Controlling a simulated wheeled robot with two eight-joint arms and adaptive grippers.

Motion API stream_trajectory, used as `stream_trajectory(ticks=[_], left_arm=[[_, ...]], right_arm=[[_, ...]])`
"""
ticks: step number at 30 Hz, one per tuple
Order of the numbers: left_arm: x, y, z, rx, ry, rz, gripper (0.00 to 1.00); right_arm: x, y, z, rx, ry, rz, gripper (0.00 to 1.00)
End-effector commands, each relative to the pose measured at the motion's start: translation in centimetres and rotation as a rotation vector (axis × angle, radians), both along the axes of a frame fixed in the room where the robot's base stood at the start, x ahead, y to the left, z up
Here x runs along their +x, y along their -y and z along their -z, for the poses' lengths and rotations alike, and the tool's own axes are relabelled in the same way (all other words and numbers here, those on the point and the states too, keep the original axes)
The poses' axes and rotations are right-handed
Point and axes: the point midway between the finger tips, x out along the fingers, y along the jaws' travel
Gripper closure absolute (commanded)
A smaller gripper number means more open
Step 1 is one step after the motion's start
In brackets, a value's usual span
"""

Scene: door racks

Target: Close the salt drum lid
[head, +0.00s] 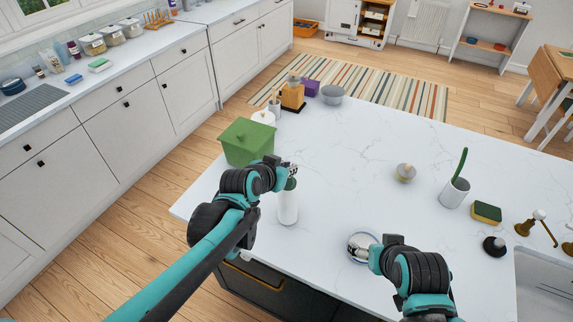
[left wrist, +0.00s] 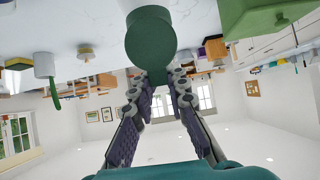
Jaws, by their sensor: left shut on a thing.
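The likely salt drum (head: 288,206) is a white upright cylinder with a green top on the island counter. My left gripper (head: 289,170) is at its top, and its black fingers partly hide it. In the left wrist view, a round dark green lid (left wrist: 151,42) lies just past the fingertips, and the left gripper (left wrist: 160,78) is shut on a small green part at its edge. I cannot tell whether the lid sits flush. My right gripper (head: 376,252) is low at the front of the counter, beside a round whitish tin; its fingers are mostly hidden.
A green lidded box (head: 246,143) stands behind the left gripper. The round tin (head: 360,247) is by the right gripper. A knobbed jar (head: 405,173), a mug with a green brush (head: 454,192) and a sponge (head: 487,212) stand to the right. The middle of the counter is clear.

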Motion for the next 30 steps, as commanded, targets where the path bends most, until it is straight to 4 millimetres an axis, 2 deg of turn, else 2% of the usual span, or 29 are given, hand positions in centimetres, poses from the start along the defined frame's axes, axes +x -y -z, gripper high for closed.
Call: stream_trajectory(ticks=[14, 15, 17, 18, 30], left_arm=[[0.06, 0.06, 0.14, 0.007, -0.017, 0.001, 1.0], [0.05, 0.07, 0.14, 0.007, -0.016, 0.001, 0.81], [0.06, 0.07, 0.13, 0.007, -0.016, 0.001, 0.65], [0.07, 0.06, 0.12, 0.007, -0.016, 0.001, 0.62], [-0.45, -0.15, -0.32, 0.006, -0.015, 0.001, 0.62]], right_arm=[[-0.01, 0.0, -0.13, 0.0, 0.0, 0.0, 0.24], [-0.01, 0.0, -0.13, 0.0, 0.0, 0.0, 0.24], [0.0, 0.0, -0.14, 0.0, 0.0, 0.0, 0.24], [0.0, 0.0, -0.14, 0.0, 0.0, 0.0, 0.24], [0.0, 0.0, -0.15, 0.0, 0.0, 0.0, 0.24]])
